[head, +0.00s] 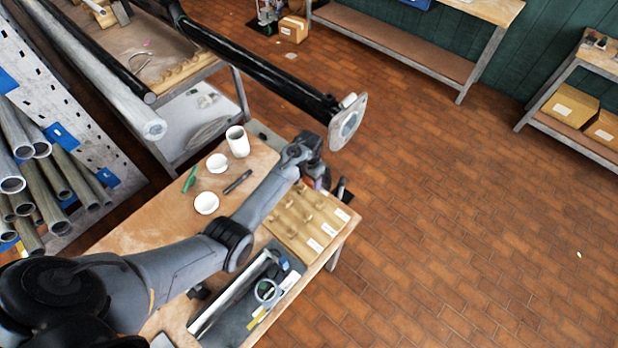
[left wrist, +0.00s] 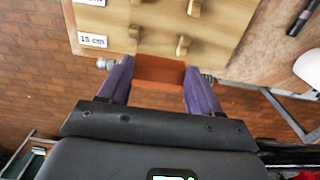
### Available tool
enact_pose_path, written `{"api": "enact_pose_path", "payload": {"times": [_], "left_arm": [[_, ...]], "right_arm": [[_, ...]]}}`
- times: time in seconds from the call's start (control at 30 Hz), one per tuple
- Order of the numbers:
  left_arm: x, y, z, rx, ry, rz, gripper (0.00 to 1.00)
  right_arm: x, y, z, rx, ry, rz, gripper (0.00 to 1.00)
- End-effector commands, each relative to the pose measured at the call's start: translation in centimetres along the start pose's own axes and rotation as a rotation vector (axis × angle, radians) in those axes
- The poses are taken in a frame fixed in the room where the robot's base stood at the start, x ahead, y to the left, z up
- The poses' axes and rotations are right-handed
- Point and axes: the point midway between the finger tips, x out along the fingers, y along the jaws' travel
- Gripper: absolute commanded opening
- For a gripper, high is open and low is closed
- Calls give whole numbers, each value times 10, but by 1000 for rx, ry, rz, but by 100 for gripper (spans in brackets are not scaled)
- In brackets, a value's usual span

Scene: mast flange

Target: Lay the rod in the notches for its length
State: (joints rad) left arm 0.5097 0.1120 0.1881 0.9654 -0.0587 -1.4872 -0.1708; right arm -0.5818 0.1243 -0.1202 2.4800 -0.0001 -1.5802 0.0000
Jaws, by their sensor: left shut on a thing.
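The notched board (head: 277,225) is pale wood with several pegs and white labels, on the near table. It fills the top of the left wrist view (left wrist: 215,20), where one label (left wrist: 92,40) reads 15 cm. My left gripper (head: 321,177) is just past the board's far edge in the head view. In the left wrist view its purple fingers (left wrist: 158,85) stand apart on either side of a reddish-brown piece, which looks like the held rod (left wrist: 160,74). Grey metal bits show outside both fingertips; I cannot tell if they belong to it. My right gripper is out of view.
A white mug (head: 237,142), a small cup (head: 217,163) and a bowl (head: 206,203) stand left of my arm. A grey tray (head: 235,322) with rods and tools lies before the board. A dark mast (head: 265,75) with a flange (head: 348,120) overhangs behind.

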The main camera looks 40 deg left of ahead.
Motion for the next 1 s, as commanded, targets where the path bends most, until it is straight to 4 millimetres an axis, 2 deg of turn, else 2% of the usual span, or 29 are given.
{"api": "enact_pose_path", "payload": {"times": [1.0], "left_arm": [[76, 0, -1, 0, 1, -1, 15]], "right_arm": [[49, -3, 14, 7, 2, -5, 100]]}}
